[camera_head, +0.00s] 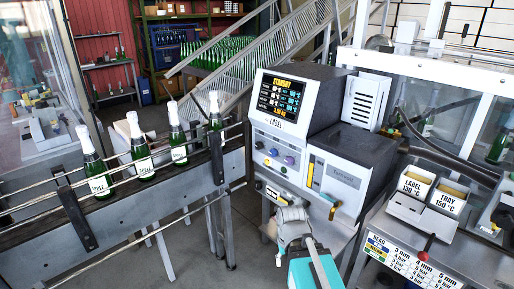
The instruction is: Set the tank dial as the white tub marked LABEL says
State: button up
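A white tub marked LABEL (415,184) reads 130 °C and sits in a grey holder on the right bench. Beside it is a white tub marked TRAY (448,199), reading 150 °C. The grey machine (297,130) in the middle has a lit screen (279,95) headed STANDBY and a small LABEL plate. Its front carries a blue knob (273,152) and a purple knob (289,160); which control is the tank dial I cannot tell. My gripper (290,213) is low in front of this machine, at the end of my teal and white arm. Its fingers are unclear.
A dark-lidded tank unit (340,180) with a yellow gauge juts out beside the machine. A chart card (405,262) headed BEAD and a red-knobbed lever (428,243) are at lower right. A railed conveyor (120,195) with green bottles runs along the left.

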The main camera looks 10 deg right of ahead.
aim_at(259, 146)
jog(key=z, duration=0.05)
jog(key=i, duration=0.95)
jog(key=u, duration=0.05)
